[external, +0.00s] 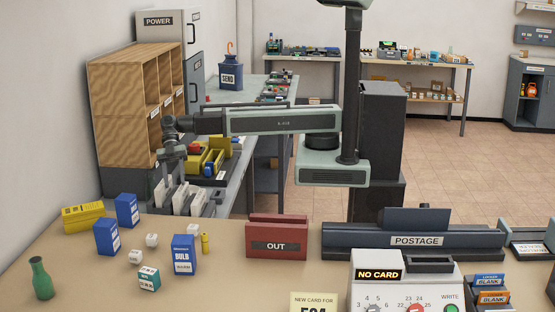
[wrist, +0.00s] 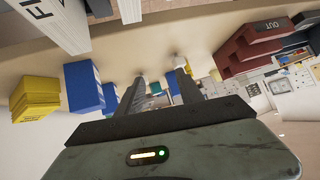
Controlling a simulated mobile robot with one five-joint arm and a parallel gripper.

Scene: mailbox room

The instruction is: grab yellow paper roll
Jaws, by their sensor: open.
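A small upright yellow cylinder (external: 205,243), which looks like the yellow paper roll, stands on the tan counter just right of a blue bulb box (external: 183,254). My gripper (external: 172,168) hangs at the end of my arm, above and behind the counter's back left, well apart from the cylinder. In the wrist view my two fingers (wrist: 160,88) are spread with a gap between them and nothing held. I cannot make out the cylinder surely in the wrist view. A larger yellow box (external: 83,216) lies at the counter's left, and shows in the wrist view (wrist: 35,97).
Two more blue boxes (external: 106,237) (external: 127,210), white cubes (external: 135,256), a teal box (external: 148,279) and a green bottle (external: 41,278) stand on the counter. A red OUT tray (external: 276,240) is to the right. White upright pieces (external: 178,199) stand below my gripper.

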